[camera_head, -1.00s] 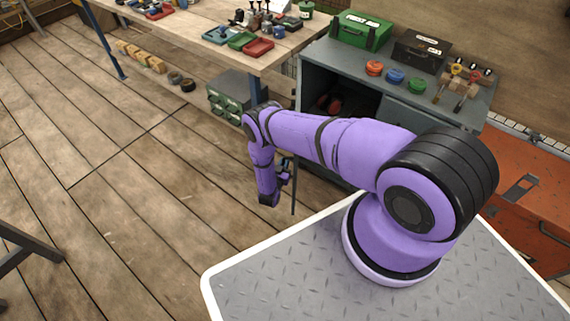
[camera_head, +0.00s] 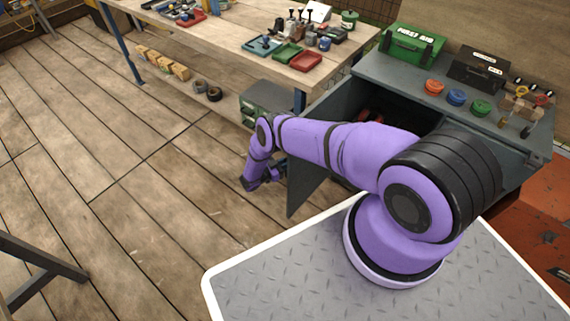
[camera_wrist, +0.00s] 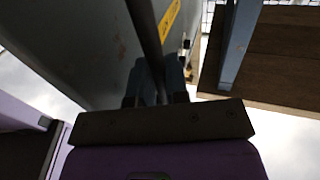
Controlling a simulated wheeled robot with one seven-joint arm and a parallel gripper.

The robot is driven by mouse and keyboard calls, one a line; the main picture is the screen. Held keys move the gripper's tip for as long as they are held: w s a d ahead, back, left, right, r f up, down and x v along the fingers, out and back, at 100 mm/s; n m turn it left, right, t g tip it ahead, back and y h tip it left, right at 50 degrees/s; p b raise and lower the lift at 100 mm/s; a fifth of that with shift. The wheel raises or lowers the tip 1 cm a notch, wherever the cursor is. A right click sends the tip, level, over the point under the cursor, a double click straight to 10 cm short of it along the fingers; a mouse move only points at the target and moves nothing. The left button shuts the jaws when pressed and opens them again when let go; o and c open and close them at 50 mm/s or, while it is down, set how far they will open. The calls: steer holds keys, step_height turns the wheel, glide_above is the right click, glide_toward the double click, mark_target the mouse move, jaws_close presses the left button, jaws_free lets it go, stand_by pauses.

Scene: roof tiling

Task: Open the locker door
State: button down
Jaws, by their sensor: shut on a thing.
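The locker is a grey metal cabinet (camera_head: 520,160), at the right in the head view. Its grey door (camera_head: 312,175) stands swung outward, and the dark inside shows behind it. My gripper (camera_head: 281,167) is at the door's left side, partly hidden by the arm's end. In the wrist view, my gripper (camera_wrist: 157,85) is shut on a dark bar-like handle (camera_wrist: 146,35) that runs along the grey door panel (camera_wrist: 75,45). A yellow label lies beside the bar. My arm hides part of the locker front.
A wooden workbench (camera_head: 240,40) with trays and tools stands behind the door, with a green drawer box (camera_head: 262,100) below. A green first aid case (camera_head: 412,45), a black case (camera_head: 478,68) and coloured lids sit on the locker. The wooden floor at left is mostly clear.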

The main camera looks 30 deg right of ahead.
steer(key=shift+w, duration=0.2)
steer(key=c, duration=1.1)
jaws_free()
steer(key=shift+c, duration=0.2)
steer(key=shift+a, duration=0.1)
steer(key=a, duration=1)
steer(key=shift+s+a, duration=0.25)
steer(key=shift+s, duration=0.05)
